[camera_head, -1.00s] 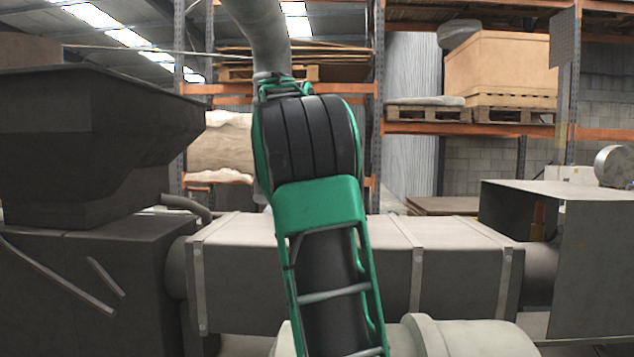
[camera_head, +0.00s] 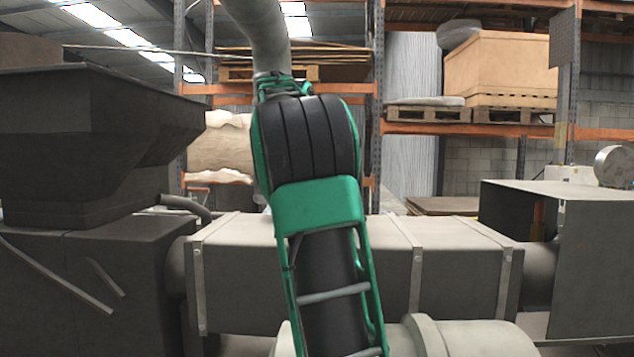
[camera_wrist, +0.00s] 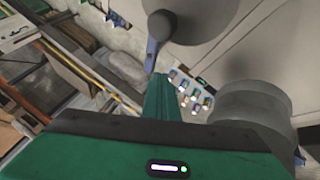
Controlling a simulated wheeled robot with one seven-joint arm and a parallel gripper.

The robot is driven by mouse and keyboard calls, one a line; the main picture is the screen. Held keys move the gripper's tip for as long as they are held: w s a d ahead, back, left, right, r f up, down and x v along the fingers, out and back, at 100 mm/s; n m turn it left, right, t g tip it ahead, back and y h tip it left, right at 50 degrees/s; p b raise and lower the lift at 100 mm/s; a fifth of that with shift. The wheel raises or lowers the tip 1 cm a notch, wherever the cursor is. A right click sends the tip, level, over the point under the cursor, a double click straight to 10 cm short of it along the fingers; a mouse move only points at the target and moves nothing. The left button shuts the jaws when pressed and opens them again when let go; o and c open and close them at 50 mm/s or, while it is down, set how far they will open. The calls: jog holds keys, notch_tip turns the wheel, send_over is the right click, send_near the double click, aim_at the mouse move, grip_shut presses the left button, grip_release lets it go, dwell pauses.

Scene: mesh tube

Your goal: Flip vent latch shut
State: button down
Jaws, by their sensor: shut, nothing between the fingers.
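In the wrist view, a blue-grey lever (camera_wrist: 155,38), which looks like the vent latch, hangs from a rounded end at the edge of a grey round part (camera_wrist: 190,15). Its lower tip narrows downward in the picture. My gripper (camera_wrist: 161,78) is shut and empty, its green fingers pointing up toward the lever. The fingertips are close to the lever's tip; I cannot tell whether they touch. In the head view my arm crosses the middle, and neither gripper nor lever shows there.
A long grey barrel (camera_head: 455,262) runs across the head view, with a dark hopper (camera_head: 95,135) at left and a box-like housing (camera_head: 595,255) at right. A grey cylinder (camera_wrist: 252,105) stands right of my fingers in the wrist view. Pallet racks are behind.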

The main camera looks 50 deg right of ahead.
jog(key=v, duration=0.9)
jog(key=shift+r, duration=0.15)
jog(key=c, duration=2.4)
grip_release()
jog(key=shift+a+r, duration=0.2)
jog(key=shift+c, duration=0.2)
jog(key=o, duration=0.5)
jog(key=shift+a+r, duration=0.1)
jog(key=shift+r, duration=0.05)
jog(key=shift+o, duration=0.9)
jog(key=shift+s+d+r+m+t+y, duration=0.8)
jog(key=shift+s+d+r+m+y, duration=0.3)
jog(key=shift+s+d+y, duration=1.3)
jog(key=shift+h, duration=0.3)
jog(key=shift+a+x, duration=0.2)
jog(key=shift+x, duration=4.95)
